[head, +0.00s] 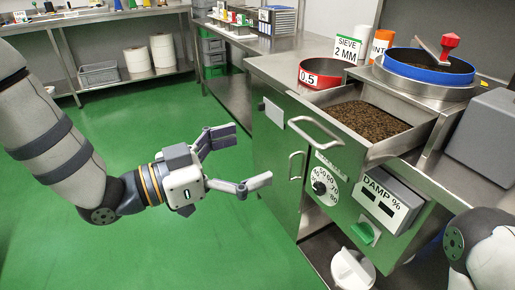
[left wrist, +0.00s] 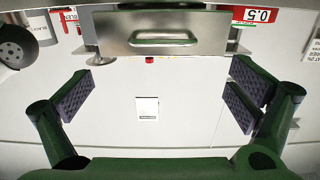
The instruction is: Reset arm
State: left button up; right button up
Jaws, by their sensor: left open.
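My left arm (head: 62,128) reaches in from the left above the green floor. My left gripper (head: 240,163) is open and empty, with its two fingers spread wide. It is in front of the steel cabinet and to the left of the open drawer (head: 384,142), apart from both. In the left wrist view the fingers (left wrist: 160,100) stand apart with nothing between them. The drawer handle (head: 315,128) also shows at the top of that view (left wrist: 163,37). Part of my right arm (head: 482,250) shows at the lower right; its gripper is out of view.
The drawer is pulled out and holds dark tea. A red-rimmed 0.5 sieve (head: 322,73) and a blue-rimmed sieve (head: 428,66) stand on the steel counter (head: 275,66). A dial (head: 325,186) and a DAMP % box (head: 385,203) are on the front. The green floor (head: 150,245) is clear.

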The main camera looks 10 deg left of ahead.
pick_arm(q)
jog(key=s+a+f+n+g+y+p, duration=0.1)
jog(key=s+a+f+n+g+y, duration=0.15)
jog(key=s+f, duration=0.4)
jog(key=s+a+f+n+g+y+p, duration=0.1)
jog(key=s+a+f+n+y, duration=0.2)
jog(key=f, duration=0.6)
jog(key=s+a+f+n+g+y+p, duration=0.1)
jog(key=s+f+n+y, duration=0.1)
jog(key=s+f+y, duration=0.4)
jog(key=s+a+f+n+g+y, duration=0.1)
jog(key=s+a+f+g, duration=0.1)
jog(key=s, duration=0.6)
jog(key=s+a+f+n+g+y+p, duration=0.1)
jog(key=s+a+f+g, duration=0.1)
jog(key=s, duration=0.6)
jog(key=s+a+f+n+g+y+p, duration=0.1)
jog(key=s+a+g, duration=0.3)
jog(key=s, duration=0.5)
jog(key=shift+a+f+n+g, duration=0.15)
jog(key=shift+f+n+g, duration=0.2)
jog(key=shift+f, duration=0.35)
pick_arm(e)
jog(key=w+r+t, duration=0.2)
jog(key=w+r, duration=0.3)
jog(key=r, duration=0.1)
jog(key=shift+w, duration=0.3)
pick_arm(q)
jog(key=shift+w, duration=0.15)
